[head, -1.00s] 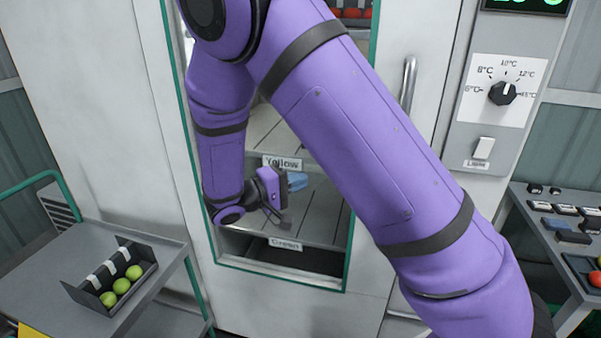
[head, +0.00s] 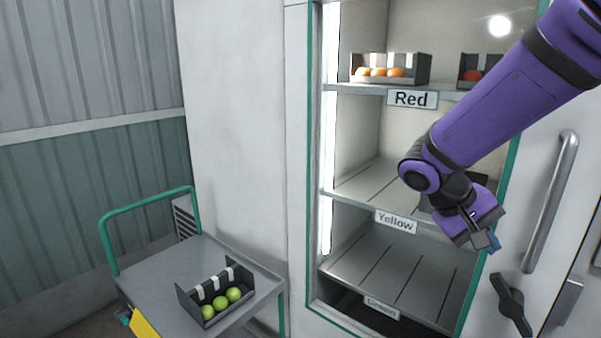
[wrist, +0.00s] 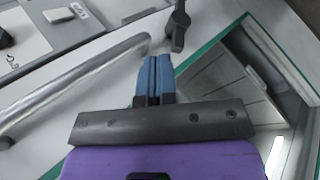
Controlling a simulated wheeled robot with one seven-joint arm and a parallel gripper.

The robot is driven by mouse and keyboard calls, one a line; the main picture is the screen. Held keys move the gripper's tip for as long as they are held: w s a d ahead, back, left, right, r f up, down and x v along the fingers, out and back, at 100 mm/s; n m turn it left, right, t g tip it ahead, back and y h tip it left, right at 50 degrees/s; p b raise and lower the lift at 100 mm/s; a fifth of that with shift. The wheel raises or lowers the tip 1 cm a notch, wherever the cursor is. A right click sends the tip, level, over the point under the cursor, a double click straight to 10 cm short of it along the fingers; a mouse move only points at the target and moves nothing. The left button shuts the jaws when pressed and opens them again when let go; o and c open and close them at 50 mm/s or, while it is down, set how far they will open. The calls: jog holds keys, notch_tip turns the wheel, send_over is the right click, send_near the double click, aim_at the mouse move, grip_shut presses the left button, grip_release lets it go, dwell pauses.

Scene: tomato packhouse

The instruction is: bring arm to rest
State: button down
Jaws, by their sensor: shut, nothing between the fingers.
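My purple arm reaches in from the upper right of the head view. My gripper (head: 491,246) hangs in front of the cabinet's right side, near the green-edged opening and the door handle. In the wrist view its blue fingers (wrist: 154,80) are together with nothing between them. The fingers point toward the cabinet front, between the long bar handle (wrist: 75,84) and a dark lever (wrist: 178,27). I cannot tell the exact gap to either.
The cabinet has shelves labelled Red (head: 412,99), Yellow (head: 396,221) and a lower one. Trays with orange-red tomatoes (head: 379,72) stand on the Red shelf. A grey cart (head: 165,270) at lower left carries a dark tray (head: 187,302) of green tomatoes. The bar handle (head: 551,200) stands out at right.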

jog(key=s+a+r+t+y, duration=0.2)
jog(key=s+r+t+y, duration=0.5)
jog(key=s, duration=0.7)
jog(key=shift+s+r+n+y, duration=0.15)
jog(key=shift+r+n+y, duration=0.15)
jog(key=shift+r+y, duration=0.7)
jog(key=shift+r+h, duration=0.2)
jog(key=shift+h, duration=0.1)
